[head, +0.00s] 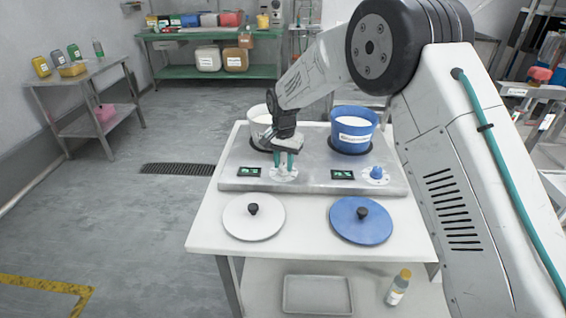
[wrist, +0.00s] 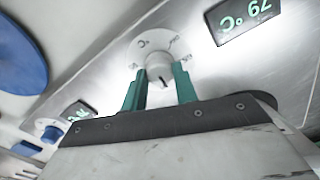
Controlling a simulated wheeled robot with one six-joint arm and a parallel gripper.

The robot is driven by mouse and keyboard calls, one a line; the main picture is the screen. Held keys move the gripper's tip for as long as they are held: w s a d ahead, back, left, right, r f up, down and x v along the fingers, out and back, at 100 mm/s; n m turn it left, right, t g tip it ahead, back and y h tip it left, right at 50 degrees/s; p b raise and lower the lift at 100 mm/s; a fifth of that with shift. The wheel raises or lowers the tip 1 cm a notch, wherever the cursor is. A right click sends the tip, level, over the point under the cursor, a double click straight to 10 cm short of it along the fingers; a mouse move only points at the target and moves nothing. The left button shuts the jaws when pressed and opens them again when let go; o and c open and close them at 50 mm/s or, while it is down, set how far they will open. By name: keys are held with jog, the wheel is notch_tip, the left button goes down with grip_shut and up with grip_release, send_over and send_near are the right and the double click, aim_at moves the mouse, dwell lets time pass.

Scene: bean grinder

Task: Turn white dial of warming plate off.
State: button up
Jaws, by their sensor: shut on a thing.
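The warming plate (head: 310,182) is a grey metal unit on a white table. Its white dial (wrist: 159,66) sits on a round white scale plate (head: 285,175) in front of the white pot (head: 259,122). My gripper (head: 284,163) points down at it, and its teal fingers stand on either side of the dial in the wrist view (wrist: 158,80), shut on it. A dark mark shows on the knob. A lit display (head: 249,171) with green digits is beside the dial; it also shows in the wrist view (wrist: 243,15). The fingers partly hide the dial in the head view.
A blue dial (head: 376,174) and second display (head: 342,175) are to the right, before a blue pot (head: 354,131). A white lid (head: 240,223) and a blue lid (head: 350,226) lie in front of the plate. A bottle (head: 398,287) and tray (head: 318,308) are on the lower shelf.

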jog(key=n, duration=0.6)
jog(key=shift+n, duration=0.3)
jog(key=n, duration=1.2)
jog(key=shift+n, duration=0.3)
jog(key=n, duration=0.5)
jog(key=shift+n, duration=0.4)
jog(key=shift+r, duration=0.1)
jog(key=o, duration=1)
